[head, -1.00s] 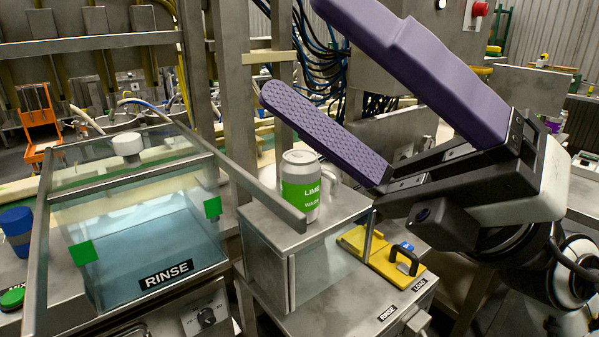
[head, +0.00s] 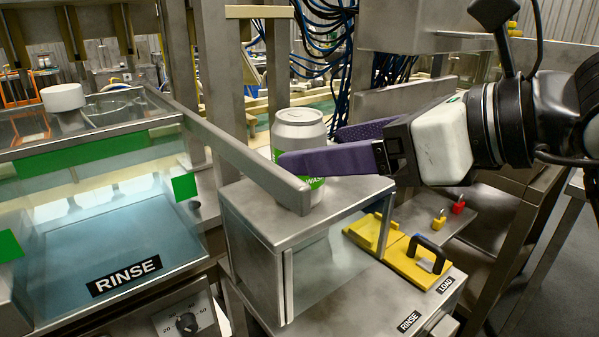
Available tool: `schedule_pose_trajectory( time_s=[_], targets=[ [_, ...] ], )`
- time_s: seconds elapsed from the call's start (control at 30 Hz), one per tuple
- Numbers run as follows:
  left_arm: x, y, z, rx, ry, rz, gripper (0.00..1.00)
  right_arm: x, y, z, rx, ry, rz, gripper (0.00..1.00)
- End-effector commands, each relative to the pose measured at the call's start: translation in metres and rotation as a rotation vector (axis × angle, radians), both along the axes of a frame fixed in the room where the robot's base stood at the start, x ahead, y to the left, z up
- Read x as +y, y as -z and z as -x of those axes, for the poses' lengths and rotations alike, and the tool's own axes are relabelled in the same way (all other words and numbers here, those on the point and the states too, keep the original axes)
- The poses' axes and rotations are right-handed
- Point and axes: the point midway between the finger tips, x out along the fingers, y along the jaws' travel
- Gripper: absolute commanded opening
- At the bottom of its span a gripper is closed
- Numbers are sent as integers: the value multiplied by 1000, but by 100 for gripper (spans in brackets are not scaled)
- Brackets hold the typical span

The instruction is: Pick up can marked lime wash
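The can (head: 300,130) is silver with a green label, partly covered now; the label read "LIME WASH" a second ago. It stands upright on the flat metal top of a box-shaped housing (head: 345,196). My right gripper (head: 315,150) comes in from the right, its purple fingers roughly level. One finger crosses in front of the can's label and the other runs behind the can. The fingers look spread, with the can between them; whether either touches it is hard to tell. My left gripper is not in view.
A metal bar (head: 240,160) runs close to the can's left side. A glass-walled rinse tank (head: 110,240) is at left. A yellow fixture with a black handle (head: 420,262) sits below right of the housing. Posts and blue cables are behind.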

Motion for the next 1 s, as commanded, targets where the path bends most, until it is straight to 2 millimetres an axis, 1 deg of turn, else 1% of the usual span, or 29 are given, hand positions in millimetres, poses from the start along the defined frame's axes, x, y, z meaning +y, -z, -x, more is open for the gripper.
schedule_pose_trajectory(
  time_s=[0.1, 0.23, 0.37, 0.63, 0.77, 0.97, 1.0],
  targets=[
    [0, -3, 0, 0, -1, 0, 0, 15, 6, -11, 4, -4, -1, 72],
    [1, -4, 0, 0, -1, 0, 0, 25, 12, -21, 2, -3, 0, 72],
    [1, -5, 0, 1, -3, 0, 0, 31, 16, -26, 2, -4, 0, 72],
    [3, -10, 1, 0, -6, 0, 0, 57, 32, -49, 2, -4, 0, 72],
    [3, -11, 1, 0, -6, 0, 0, 63, 36, -55, 1, -3, -1, 72],
    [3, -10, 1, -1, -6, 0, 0, 64, 37, -55, -1, -3, 0, 72],
    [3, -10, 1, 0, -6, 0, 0, 64, 37, -55, -1, -2, -1, 69]
  ],
)
